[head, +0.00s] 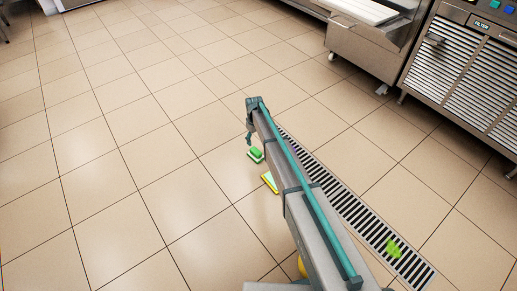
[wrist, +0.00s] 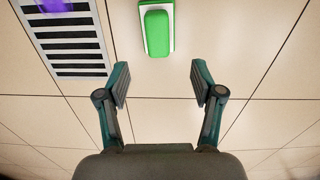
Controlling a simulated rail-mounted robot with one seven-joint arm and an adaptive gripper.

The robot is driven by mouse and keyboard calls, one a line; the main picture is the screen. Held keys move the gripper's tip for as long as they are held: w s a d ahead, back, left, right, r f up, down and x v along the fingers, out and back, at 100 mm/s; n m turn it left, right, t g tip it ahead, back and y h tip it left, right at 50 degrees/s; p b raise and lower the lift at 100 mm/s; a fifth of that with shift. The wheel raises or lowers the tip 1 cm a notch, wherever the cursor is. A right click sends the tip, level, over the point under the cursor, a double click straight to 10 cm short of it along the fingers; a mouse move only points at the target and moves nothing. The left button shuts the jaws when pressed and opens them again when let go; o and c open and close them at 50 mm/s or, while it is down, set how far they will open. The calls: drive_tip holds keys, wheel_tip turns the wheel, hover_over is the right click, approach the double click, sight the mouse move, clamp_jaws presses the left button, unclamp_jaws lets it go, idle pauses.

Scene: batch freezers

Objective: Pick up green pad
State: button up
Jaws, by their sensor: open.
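The green pad (head: 256,154) lies on the tiled floor just below the end of my arm in the head view. In the wrist view the green pad (wrist: 157,33) is a rounded green block on a white base, at the top centre beyond my fingertips. My gripper (wrist: 160,83) is open and empty, with the pad ahead of the gap between its two fingers and apart from both. In the head view my gripper (head: 249,136) hangs at the arm's end, its fingers small and partly hidden.
A yellow-edged pad (head: 270,182) lies beside my arm. A floor drain grate (head: 345,195) runs to the right, also seen in the wrist view (wrist: 70,45) with a purple thing (wrist: 55,5). A bright green thing (head: 393,248) lies on the grate. Steel appliances (head: 470,75) stand upper right; floor at left is clear.

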sight(256, 150)
drive_tip(key=shift+s+f, duration=0.2)
drive_tip(key=shift+f, duration=0.2)
wheel_tip(256, 150, down, 5)
drive_tip(key=shift+r+b, duration=0.1)
drive_tip(key=shift+b, duration=1.05)
drive_tip(key=f+b, duration=0.2)
drive_tip(key=f, duration=0.1)
drive_tip(key=f+b, duration=0.1)
drive_tip(key=f, duration=0.1)
drive_tip(key=shift+w+d+f, duration=0.1)
drive_tip(key=shift+w+d, duration=0.1)
drive_tip(key=shift+w, duration=0.05)
clamp_jaws()
